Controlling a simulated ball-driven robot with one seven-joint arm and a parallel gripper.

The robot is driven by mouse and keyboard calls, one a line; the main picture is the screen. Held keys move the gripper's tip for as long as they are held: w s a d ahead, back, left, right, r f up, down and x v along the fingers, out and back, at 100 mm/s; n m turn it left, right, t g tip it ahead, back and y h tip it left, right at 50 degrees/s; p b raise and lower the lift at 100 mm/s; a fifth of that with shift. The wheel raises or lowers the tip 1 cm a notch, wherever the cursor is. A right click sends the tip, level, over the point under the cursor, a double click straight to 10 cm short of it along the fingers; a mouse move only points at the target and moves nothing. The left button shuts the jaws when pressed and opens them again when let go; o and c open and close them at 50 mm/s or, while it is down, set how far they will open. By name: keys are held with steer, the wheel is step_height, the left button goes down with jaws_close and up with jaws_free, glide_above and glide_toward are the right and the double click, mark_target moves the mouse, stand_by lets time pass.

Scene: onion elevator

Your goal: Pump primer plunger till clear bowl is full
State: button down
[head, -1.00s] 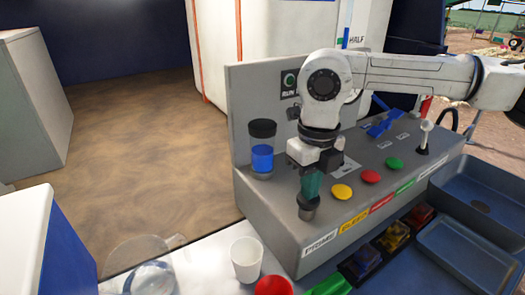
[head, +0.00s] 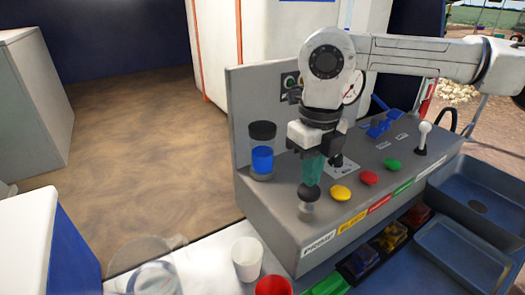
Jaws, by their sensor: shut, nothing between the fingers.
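The primer plunger (head: 309,194) has a dark round knob on a lighter collar, above the PRIME label at the front left of the grey control panel (head: 268,205). The clear bowl (head: 262,152) is an upright cylinder with a dark cap at the panel's back left. Blue liquid fills its lower part, with a clear band above. My gripper (head: 312,178) points down with its greenish fingers shut and empty. Their tips are right over the knob and seem to touch it; any small gap is hidden.
Yellow (head: 340,193), red (head: 369,178) and green (head: 392,164) buttons lie right of the plunger. A white lever (head: 424,137) stands farther right. A white cup (head: 247,259) and a red cup (head: 273,286) stand in front. Blue trays (head: 480,200) are at right.

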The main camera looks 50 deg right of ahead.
mark_target(309, 189)
steer(key=shift+f, duration=0.15)
steer(key=shift+f+b, duration=2.05)
steer(key=shift+b, duration=0.05)
steer(key=shift+r, duration=0.2)
steer(key=shift+r+p, duration=1.05)
steer(key=shift+r, duration=1)
steer(key=shift+f, duration=0.15)
